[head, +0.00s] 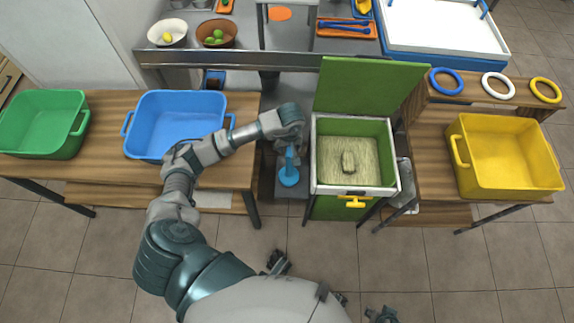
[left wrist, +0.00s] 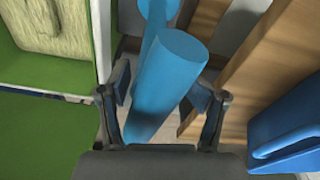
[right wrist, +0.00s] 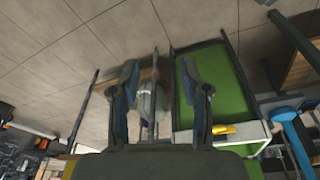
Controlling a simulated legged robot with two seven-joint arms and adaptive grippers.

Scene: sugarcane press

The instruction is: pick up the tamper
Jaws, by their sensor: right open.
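The blue tamper (head: 289,176) stands on a low grey surface between the left wooden table and the green press, its round base down. My left gripper (head: 291,136) is over its upper end. In the left wrist view, the tamper's thick handle (left wrist: 165,85) lies between the open fingers of my left gripper (left wrist: 160,92), with a gap showing on the right side. My right gripper (right wrist: 160,80) is open and empty in the right wrist view. A blue shape like the tamper (right wrist: 295,140) shows at that view's right edge.
The press box (head: 350,180) has its green lid (head: 365,85) raised and a pale block (head: 348,162) inside. A blue bin (head: 178,105) and a green bin (head: 55,105) stand on the left table. A yellow bin (head: 520,190) is at right. Floor in front is clear.

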